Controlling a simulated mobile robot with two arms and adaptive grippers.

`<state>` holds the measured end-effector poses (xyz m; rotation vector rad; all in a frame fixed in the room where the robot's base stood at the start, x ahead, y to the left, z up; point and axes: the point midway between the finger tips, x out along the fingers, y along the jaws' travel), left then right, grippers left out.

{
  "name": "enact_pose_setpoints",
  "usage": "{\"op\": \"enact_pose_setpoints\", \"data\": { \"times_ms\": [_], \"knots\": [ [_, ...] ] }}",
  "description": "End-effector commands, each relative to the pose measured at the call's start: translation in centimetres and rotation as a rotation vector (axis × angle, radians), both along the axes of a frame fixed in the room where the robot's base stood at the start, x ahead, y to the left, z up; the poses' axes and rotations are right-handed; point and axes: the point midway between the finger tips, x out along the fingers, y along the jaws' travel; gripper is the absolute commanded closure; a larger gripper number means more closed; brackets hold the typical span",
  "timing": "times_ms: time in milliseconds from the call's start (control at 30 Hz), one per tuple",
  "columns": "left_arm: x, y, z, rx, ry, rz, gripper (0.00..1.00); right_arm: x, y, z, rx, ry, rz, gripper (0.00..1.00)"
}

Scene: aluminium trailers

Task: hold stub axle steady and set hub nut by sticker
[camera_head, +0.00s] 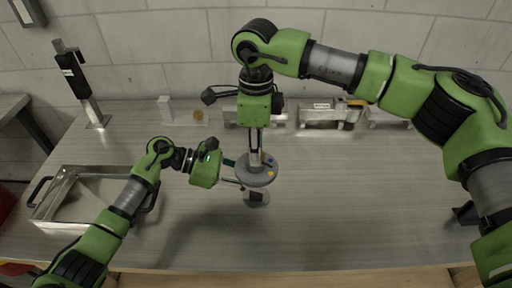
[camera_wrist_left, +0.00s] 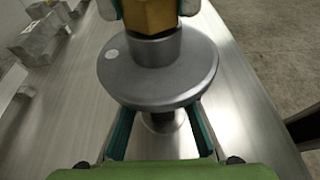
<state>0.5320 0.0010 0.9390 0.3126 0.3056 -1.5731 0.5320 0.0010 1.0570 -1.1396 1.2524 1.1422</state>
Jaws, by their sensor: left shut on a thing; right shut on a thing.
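The stub axle stands upright on the bench, with a round grey hub disc (camera_head: 257,175) around it; the disc fills the middle of the left wrist view (camera_wrist_left: 190,75). Blue and yellow stickers show on the disc in the head view, a pale one in the wrist view. My left gripper (camera_head: 232,176) reaches in from the left, its fingers on both sides of the axle (camera_wrist_left: 163,122) under the disc. My right gripper (camera_head: 256,150) points down from above, shut on the brass-coloured hub nut (camera_wrist_left: 150,14) at the top of the grey collar. The nut's top is hidden.
A metal tray (camera_head: 52,222) with black handles lies at the left. A black-topped post (camera_head: 92,112), a white block (camera_head: 165,107) and a small brass-coloured piece (camera_head: 198,115) stand behind. Metal fixtures (camera_head: 322,117) line the back wall. The bench front right is mostly clear.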

Motion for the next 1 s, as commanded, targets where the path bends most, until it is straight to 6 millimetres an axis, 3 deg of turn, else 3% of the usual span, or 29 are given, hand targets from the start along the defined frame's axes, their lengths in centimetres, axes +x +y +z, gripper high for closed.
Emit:
{"op": "enact_pose_setpoints", "data": {
  "times_ms": [1000],
  "knots": [
    [-0.11, 0.03, 0.12, -0.001, -0.001, -0.005, 1.0, 0.33, -0.35, -0.04, -0.008, -0.003, 0.915, 0.97]
  ]
}}
